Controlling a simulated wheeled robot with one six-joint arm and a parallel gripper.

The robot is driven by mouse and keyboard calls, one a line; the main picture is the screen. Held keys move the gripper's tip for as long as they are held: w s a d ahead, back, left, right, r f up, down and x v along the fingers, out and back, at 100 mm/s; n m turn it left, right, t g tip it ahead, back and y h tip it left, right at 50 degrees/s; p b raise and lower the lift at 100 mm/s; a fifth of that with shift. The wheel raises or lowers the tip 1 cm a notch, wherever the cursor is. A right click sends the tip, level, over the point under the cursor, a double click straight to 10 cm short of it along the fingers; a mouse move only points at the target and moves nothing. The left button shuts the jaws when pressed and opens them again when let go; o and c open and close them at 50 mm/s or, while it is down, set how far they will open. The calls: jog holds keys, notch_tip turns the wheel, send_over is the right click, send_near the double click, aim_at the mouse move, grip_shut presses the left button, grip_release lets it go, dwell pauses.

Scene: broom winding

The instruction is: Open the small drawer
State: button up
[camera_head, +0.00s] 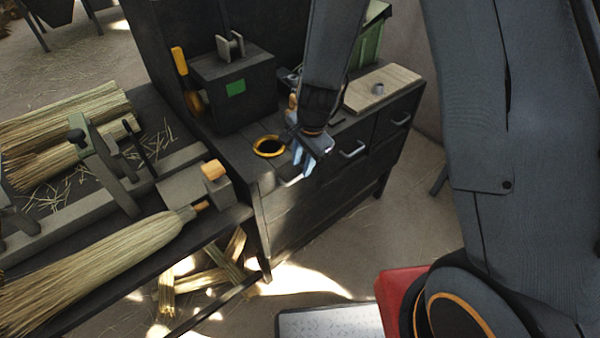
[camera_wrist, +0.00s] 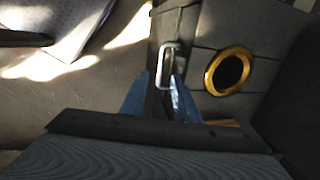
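The dark workbench cabinet (camera_head: 300,215) has drawers along its front. Two drawers to the right carry metal handles, one in the middle (camera_head: 352,150) and one farther right (camera_head: 402,118). My gripper (camera_head: 306,165) with blue fingers is at the top front edge of the left drawer, below the brass ring. In the wrist view a pale loop handle (camera_wrist: 168,65) stands at the front edge, just beyond and between my fingertips (camera_wrist: 159,78). The fingers are apart, with a gap between them. Contact with the handle cannot be told. The drawer front looks flush with the cabinet.
A brass-rimmed hole (camera_head: 269,146) is in the cabinet top, also seen in the wrist view (camera_wrist: 229,71). A dark box (camera_head: 235,88) and a wooden board (camera_head: 383,88) stand on top. A broom (camera_head: 110,255) lies on the left bench.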

aim_at(299, 177)
jog(key=f, duration=0.1)
jog(key=f+b, duration=0.1)
jog(key=f, duration=0.1)
jog(key=w+f+b, duration=0.1)
jog(key=f, duration=0.1)
jog(key=shift+a, duration=0.3)
grip_shut()
